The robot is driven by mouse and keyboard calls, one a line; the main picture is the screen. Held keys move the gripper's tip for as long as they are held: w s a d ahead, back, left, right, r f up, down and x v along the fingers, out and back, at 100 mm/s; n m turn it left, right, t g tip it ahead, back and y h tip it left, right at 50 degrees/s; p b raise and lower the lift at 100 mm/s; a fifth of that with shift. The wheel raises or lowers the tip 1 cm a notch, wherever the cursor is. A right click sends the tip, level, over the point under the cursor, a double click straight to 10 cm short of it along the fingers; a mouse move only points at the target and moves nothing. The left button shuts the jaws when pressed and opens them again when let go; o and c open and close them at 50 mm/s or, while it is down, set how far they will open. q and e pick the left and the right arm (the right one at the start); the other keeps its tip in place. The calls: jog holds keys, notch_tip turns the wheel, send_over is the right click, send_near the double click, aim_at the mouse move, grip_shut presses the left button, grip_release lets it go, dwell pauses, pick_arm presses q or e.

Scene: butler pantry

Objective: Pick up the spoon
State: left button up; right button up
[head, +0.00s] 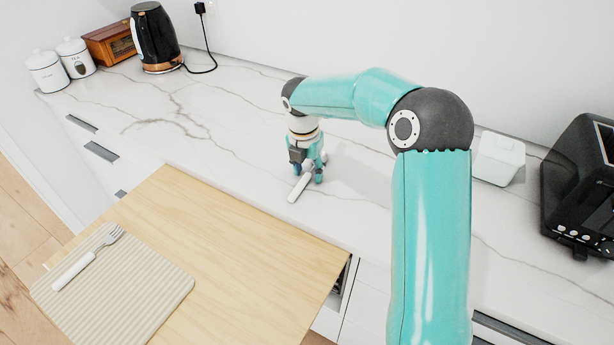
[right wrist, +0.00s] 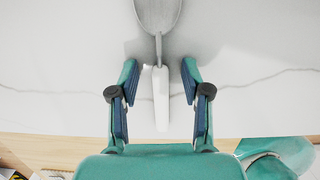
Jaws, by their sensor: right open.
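The spoon lies on the white marble counter, with its white handle (head: 299,188) pointing toward the front edge in the head view. In the right wrist view its grey bowl (right wrist: 158,14) is at the top and its white handle (right wrist: 161,98) runs down between my fingers. My right gripper (head: 308,172) is over the spoon, and in the right wrist view my right gripper (right wrist: 160,78) is open, with one finger on each side of the handle and gaps on both sides. The spoon's bowl is mostly hidden by the gripper in the head view. My left gripper is not in view.
A fork (head: 90,257) lies on a ribbed mat (head: 150,290) on the wooden board (head: 235,245) in front. A black kettle (head: 155,38), white canisters (head: 47,72) and a wooden box (head: 108,43) stand far left. A white container (head: 499,160) and a black appliance (head: 580,190) stand right.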

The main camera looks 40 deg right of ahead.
grip_shut()
jog(key=shift+r, duration=0.1)
dwell(0.3)
